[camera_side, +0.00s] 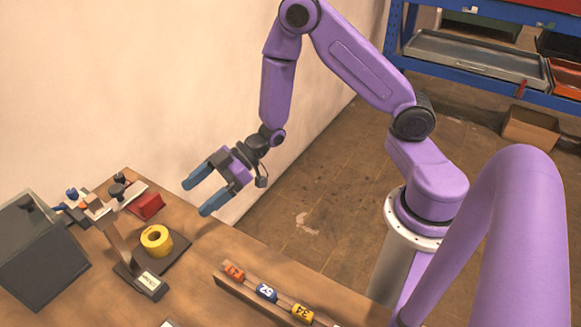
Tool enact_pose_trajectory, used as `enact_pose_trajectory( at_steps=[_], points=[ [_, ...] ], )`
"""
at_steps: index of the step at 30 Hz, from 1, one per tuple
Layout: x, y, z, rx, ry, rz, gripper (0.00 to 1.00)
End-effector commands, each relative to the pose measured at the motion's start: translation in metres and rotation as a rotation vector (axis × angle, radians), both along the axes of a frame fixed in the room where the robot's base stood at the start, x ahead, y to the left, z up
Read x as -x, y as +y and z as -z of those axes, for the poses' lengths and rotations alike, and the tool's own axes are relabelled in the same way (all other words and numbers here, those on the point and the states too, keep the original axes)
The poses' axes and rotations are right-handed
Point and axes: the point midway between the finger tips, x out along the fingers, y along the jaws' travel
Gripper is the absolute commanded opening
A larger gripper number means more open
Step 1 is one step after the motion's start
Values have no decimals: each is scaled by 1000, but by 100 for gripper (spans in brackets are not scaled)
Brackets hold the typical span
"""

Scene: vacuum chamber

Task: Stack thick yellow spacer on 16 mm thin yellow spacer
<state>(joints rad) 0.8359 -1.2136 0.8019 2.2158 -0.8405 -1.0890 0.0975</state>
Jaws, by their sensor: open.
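A yellow ring-shaped spacer (156,240) with a dark centre hole stands on a dark flat plate (178,254) on the wooden table. I cannot tell whether it is the thick spacer, the thin one, or both together. A yellow piece marked 34 (302,312) sits in a wooden rack at the front; I cannot tell whether it is a spacer. My gripper (196,199) has blue fingers spread apart with nothing between them. It hangs in the air, above and to the right of the yellow spacer in the picture, and touches nothing.
A metal stand (118,245) rises left of the spacer. A red block (147,206) lies behind. A dark box (42,258) stands far left. Bare table lies between plate and rack.

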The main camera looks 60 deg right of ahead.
Motion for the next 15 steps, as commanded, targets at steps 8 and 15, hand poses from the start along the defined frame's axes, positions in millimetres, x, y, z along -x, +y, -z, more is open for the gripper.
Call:
enact_pose_trajectory(
  at_steps=[8, 15],
  points=[
    [10, 6, -18, 225, -15, 47, 88],
    [50, -9, -47, 503, 44, 135, 88]
  ],
)
